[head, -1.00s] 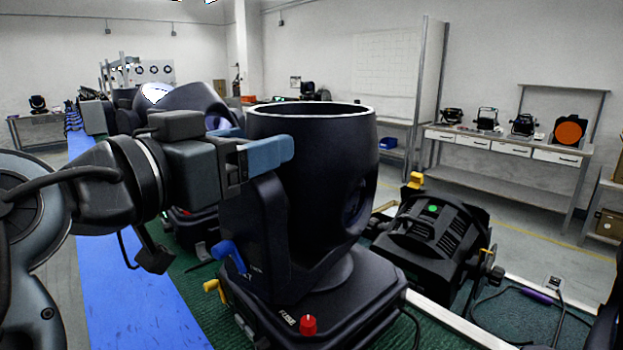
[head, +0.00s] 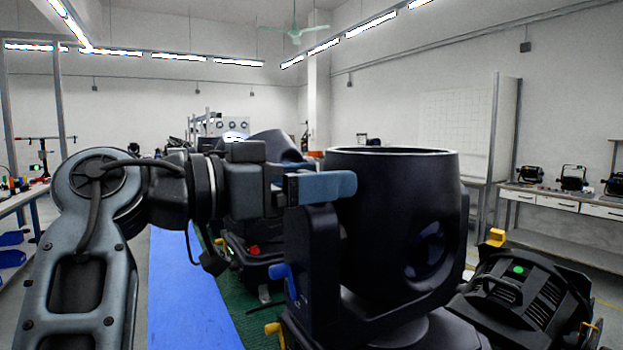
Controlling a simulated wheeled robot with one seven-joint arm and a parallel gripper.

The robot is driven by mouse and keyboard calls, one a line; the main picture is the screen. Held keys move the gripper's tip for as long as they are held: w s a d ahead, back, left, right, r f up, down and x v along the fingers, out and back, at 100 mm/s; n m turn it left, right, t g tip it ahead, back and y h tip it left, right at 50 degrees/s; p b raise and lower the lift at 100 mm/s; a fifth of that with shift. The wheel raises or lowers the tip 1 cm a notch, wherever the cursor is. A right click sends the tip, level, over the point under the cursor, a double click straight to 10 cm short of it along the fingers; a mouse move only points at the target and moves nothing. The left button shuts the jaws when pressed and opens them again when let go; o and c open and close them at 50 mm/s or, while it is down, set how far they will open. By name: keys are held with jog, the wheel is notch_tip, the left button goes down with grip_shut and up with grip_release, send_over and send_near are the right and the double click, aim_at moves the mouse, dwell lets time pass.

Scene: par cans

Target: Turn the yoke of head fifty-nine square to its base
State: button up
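A large black moving head (head: 390,225) with a pale top rim stands upright right of centre. No number is readable on it. Its near yoke arm (head: 312,275) has a blue lever (head: 284,277) low on its side. The base (head: 455,335) is mostly cut off by the lower picture edge, so I cannot tell the yoke's angle to it. My gripper (head: 322,187) reaches in from the left, its blue-grey finger level across the top of the near yoke arm, in front of the head's barrel. I see it from the side; the gap between the fingers and any contact are hidden.
A black par can (head: 525,295) with a yellow clamp lies close on the right. More dark fixtures (head: 255,215) stand behind my gripper. A blue strip (head: 180,290) runs clear along the left. A workbench (head: 565,205) with lamps stands at the far right.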

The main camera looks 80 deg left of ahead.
jog(key=shift+o, duration=0.2)
jog(key=b+v, duration=0.1)
jog(key=v, duration=0.7)
jog(key=shift+b, duration=0.35)
